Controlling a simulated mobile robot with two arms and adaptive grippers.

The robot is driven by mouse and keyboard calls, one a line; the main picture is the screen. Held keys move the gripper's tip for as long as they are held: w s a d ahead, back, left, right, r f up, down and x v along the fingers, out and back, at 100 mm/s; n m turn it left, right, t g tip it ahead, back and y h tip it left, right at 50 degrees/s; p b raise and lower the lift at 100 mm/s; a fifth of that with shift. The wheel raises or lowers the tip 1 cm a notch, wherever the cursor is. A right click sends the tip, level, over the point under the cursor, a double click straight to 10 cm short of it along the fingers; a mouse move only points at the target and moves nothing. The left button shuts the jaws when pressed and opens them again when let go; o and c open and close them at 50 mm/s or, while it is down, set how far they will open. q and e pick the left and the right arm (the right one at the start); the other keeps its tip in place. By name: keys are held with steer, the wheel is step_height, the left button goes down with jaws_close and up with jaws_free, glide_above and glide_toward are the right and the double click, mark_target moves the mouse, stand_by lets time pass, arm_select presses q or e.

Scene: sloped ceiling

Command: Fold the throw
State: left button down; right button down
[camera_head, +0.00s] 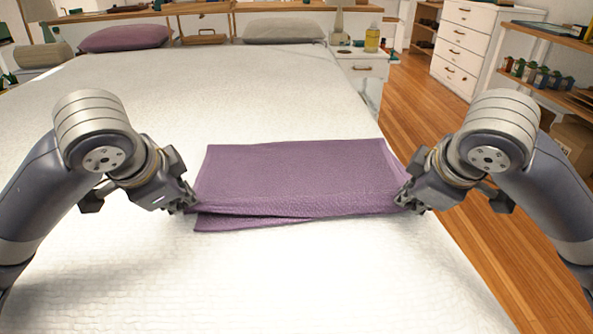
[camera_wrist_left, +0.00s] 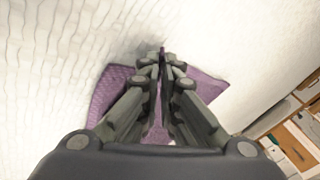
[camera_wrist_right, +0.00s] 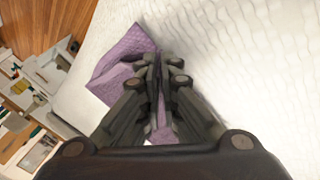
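The purple throw (camera_head: 300,175) lies on the white bed as a folded rectangle. A lower layer sticks out along its near edge, more at the left than at the right. My left gripper (camera_head: 190,205) is at the throw's near left corner. In the left wrist view its fingers (camera_wrist_left: 163,65) are closed together, with purple cloth (camera_wrist_left: 112,90) on both sides. My right gripper (camera_head: 408,203) is at the near right corner. In the right wrist view its fingers (camera_wrist_right: 156,65) are closed together at the cloth (camera_wrist_right: 128,55). The pinched cloth between the fingertips is mostly hidden.
The white bed (camera_head: 150,265) is clear around the throw. A purple pillow (camera_head: 124,38) and a pale pillow (camera_head: 284,30) lie at its far end. A white nightstand (camera_head: 362,66) and wooden floor (camera_head: 428,130) are to the right, with a drawer chest (camera_head: 462,45) and shelves (camera_head: 548,90) beyond.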

arm_select(q)
steer(key=c, duration=1.5)
jaws_free()
arm_select(e)
steer(key=c, duration=1.5)
jaws_free()
arm_select(q)
steer(key=shift+r, duration=0.1)
arm_select(e)
steer(key=shift+r, duration=0.1)
